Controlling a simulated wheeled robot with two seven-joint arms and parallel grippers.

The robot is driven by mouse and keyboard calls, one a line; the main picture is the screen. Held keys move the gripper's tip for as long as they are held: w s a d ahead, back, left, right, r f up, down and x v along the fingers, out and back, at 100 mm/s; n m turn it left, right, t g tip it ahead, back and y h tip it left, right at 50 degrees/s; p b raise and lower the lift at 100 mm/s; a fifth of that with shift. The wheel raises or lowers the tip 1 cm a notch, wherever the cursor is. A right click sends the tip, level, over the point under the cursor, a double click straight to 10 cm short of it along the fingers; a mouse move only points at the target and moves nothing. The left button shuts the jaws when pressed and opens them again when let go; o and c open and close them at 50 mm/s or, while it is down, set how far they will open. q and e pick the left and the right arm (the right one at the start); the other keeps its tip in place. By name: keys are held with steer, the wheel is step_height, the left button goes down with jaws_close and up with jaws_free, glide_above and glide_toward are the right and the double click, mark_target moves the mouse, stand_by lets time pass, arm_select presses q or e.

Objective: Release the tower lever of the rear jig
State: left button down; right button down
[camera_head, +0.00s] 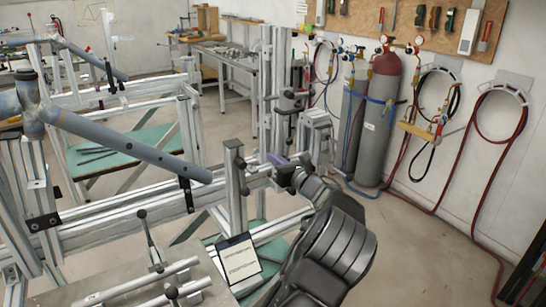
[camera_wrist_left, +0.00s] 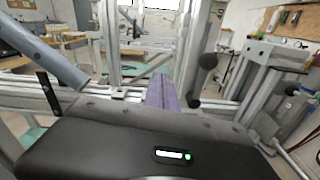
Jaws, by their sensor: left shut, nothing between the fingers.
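The rear jig is a frame of aluminium profiles with a tall tower (camera_head: 267,85). Dark clamp parts (camera_head: 291,101) sit on the tower's right side; I cannot tell how the lever stands there. In the left wrist view a dark-knobbed lever (camera_wrist_left: 208,61) shows just right of the fingers, in front of an upright profile. My left gripper (camera_head: 273,158) is at the end of my dark arm, below the tower. Its purple fingers, also in the left wrist view (camera_wrist_left: 160,92), are shut and empty. Contact with the lever cannot be made out. My right gripper is out of view.
A blue-grey tube (camera_head: 130,147) crosses the frame on the left. A short post (camera_head: 235,185) and a tilted panel (camera_head: 239,259) stand beside my arm. Gas cylinders (camera_head: 379,120) and hoses line the right wall. Open floor (camera_head: 420,245) lies to the right.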

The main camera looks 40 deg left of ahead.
arm_select(q)
steer(key=w+b+v, duration=0.1)
steer(key=v, duration=0.7)
steer(key=shift+d+f, duration=0.25)
steer(key=shift+d, duration=0.3)
steer(key=shift+d+f, duration=0.1)
